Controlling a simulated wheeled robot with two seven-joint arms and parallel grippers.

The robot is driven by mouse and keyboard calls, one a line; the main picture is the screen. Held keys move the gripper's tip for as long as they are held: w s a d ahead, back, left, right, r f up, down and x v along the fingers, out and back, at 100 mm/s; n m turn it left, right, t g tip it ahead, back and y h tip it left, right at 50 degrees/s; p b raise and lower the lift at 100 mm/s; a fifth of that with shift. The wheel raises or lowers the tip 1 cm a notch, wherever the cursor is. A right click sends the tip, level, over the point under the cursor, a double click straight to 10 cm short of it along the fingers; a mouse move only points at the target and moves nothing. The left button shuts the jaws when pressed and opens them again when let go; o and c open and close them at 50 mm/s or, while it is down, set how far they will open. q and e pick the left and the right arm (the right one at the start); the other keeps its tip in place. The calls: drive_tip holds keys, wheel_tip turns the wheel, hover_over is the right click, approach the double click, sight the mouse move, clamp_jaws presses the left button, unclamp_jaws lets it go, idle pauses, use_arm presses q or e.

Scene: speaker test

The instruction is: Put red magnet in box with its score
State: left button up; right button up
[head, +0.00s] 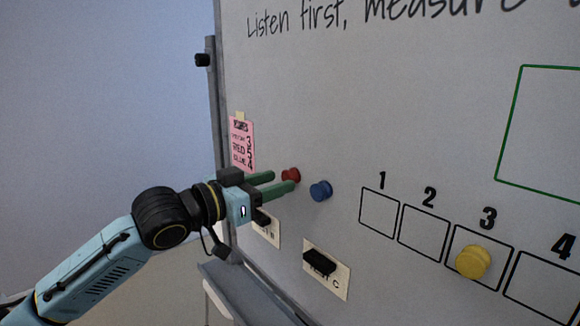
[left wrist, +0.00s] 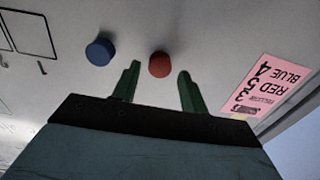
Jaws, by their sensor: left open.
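The red magnet (head: 291,175) is on the whiteboard, left of the blue magnet (head: 320,190). My left gripper (head: 283,182) is open with its green fingers pointing at the board close to the red magnet. In the left wrist view the red magnet (left wrist: 160,64) shows between and just beyond the fingertips (left wrist: 158,70); I cannot tell whether they touch it. A pink note (head: 242,145) lists yellow, red and blue with numbers; it reads RED 5 and BLUE 4 in the left wrist view (left wrist: 266,86). Numbered boxes 1 to 4 are drawn on the board, including empty box 1 (head: 379,212). My right gripper is not in view.
The yellow magnet (head: 473,262) sits in box 3. Below are a label card with a black piece marked C (head: 327,274) and another card (head: 265,231) partly behind my gripper. A green outlined frame (head: 545,135) is at upper right.

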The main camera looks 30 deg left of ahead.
use_arm(q)
drive_tip(key=shift+w+d+r+p, duration=0.15)
drive_tip(key=shift+w+p, duration=0.1)
drive_tip(key=shift+w, duration=0.15)
drive_tip(key=shift+w+d+r+p, duration=0.1)
drive_tip(key=shift+w+d+p, duration=0.05)
drive_tip(key=shift+w+p, duration=0.15)
drive_tip(key=shift+w+d+f, duration=0.15)
drive_tip(key=shift+w+f, duration=0.05)
drive_tip(key=shift+w, duration=0.15)
drive_tip(key=shift+c, duration=0.5)
drive_tip(key=c, duration=0.6)
drive_tip(key=shift+r+p, duration=0.1)
drive_tip(key=shift+p, duration=0.35)
